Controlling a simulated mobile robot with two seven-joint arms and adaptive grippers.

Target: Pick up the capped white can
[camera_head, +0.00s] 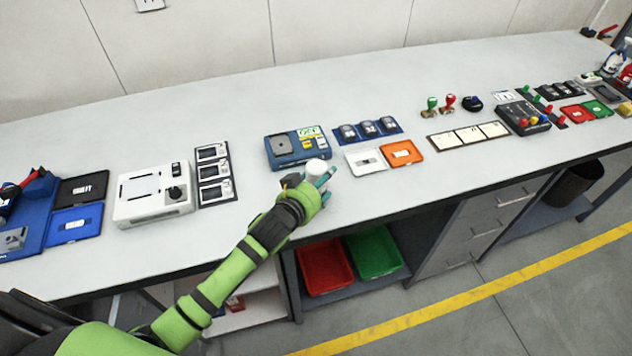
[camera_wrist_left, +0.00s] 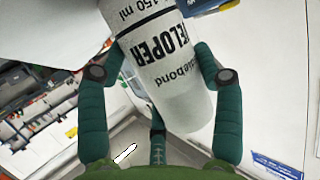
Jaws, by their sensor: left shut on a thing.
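The white can (camera_head: 316,166) is at the front edge of the bench in the head view, just in front of the blue scale. Its white top shows above the fingers, and the rest is mostly hidden. In the left wrist view the can (camera_wrist_left: 165,70) fills the middle, with black lettering reading "DEVELOPER" and "150 ml". My left gripper (camera_head: 318,181) is shut on the can. Its green fingers (camera_wrist_left: 158,85) press on both sides in the wrist view. I cannot tell whether the can touches the bench. My right gripper is not in view.
The blue scale (camera_head: 291,152) stands just behind the can. A white tray (camera_head: 367,162) and an orange tray (camera_head: 402,154) lie to the right. A white device (camera_head: 153,196) stands left. Red (camera_head: 324,267) and green (camera_head: 374,252) bins sit on the shelf below the bench (camera_head: 240,110).

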